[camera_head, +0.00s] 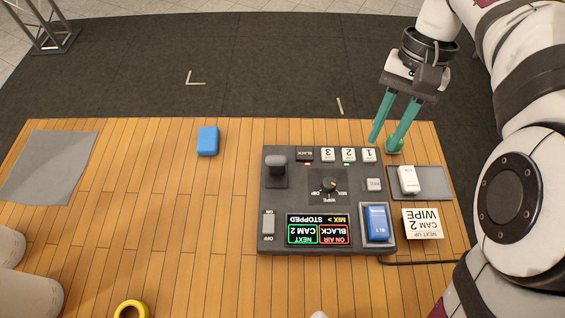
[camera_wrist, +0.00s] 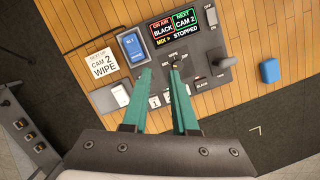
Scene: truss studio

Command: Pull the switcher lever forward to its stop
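The switcher (camera_head: 295,245) is a dark box on the wooden table, also in the wrist view (camera_wrist: 206,50). Its lever (camera_head: 276,163), with a dark grey handle, stands in a slot at the panel's far left corner in the head view; it also shows in the wrist view (camera_wrist: 224,62). My gripper (camera_head: 383,144) is above the panel's far right corner in the head view, well right of the lever. Its two teal fingers are apart with nothing between them; they also show in the wrist view (camera_wrist: 160,76). The screen (camera_head: 317,229) reads BLACK on air, CAM 2 next, MIX stopped.
The panel carries a knob (camera_head: 329,186), an on/off switch (camera_head: 268,223), a blue button (camera_head: 377,222) and several white keys. A white device (camera_head: 408,180) and a card (camera_head: 422,223) lie right. A blue block (camera_head: 207,141) lies left, with clear table between.

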